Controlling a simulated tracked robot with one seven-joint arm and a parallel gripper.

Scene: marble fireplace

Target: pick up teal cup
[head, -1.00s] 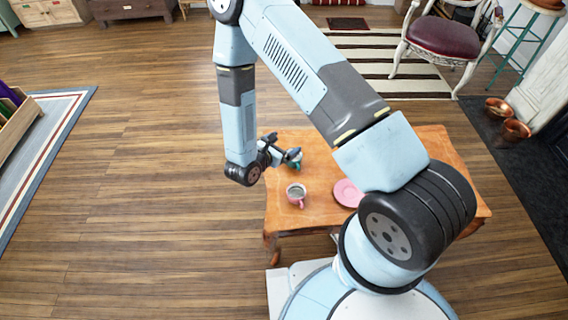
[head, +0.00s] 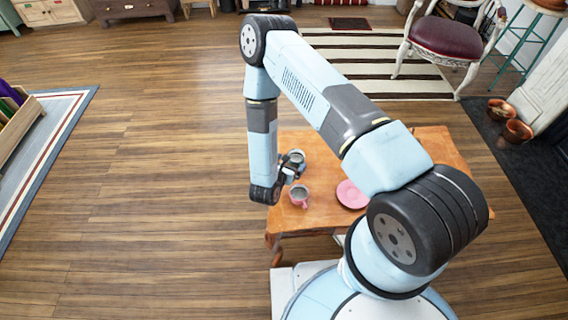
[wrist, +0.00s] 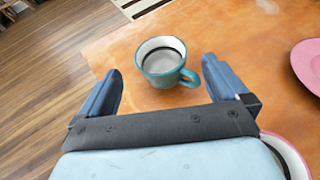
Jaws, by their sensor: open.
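The teal cup (wrist: 163,62) stands upright on the orange-brown wooden table (head: 325,213), with its handle toward the lower right in the wrist view. My gripper (wrist: 160,80) is open, its two fingers apart with the cup just beyond and between their tips. The fingers do not visibly touch the cup. In the head view my gripper (head: 297,168) is low over the table's left part, and the teal cup (head: 297,156) is partly hidden by it.
A pink cup (head: 299,195) stands close to my gripper on the near side; its rim (wrist: 288,157) shows at the wrist view's lower right. A pink plate (head: 351,194) lies to the right. Open wooden floor lies left of the table.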

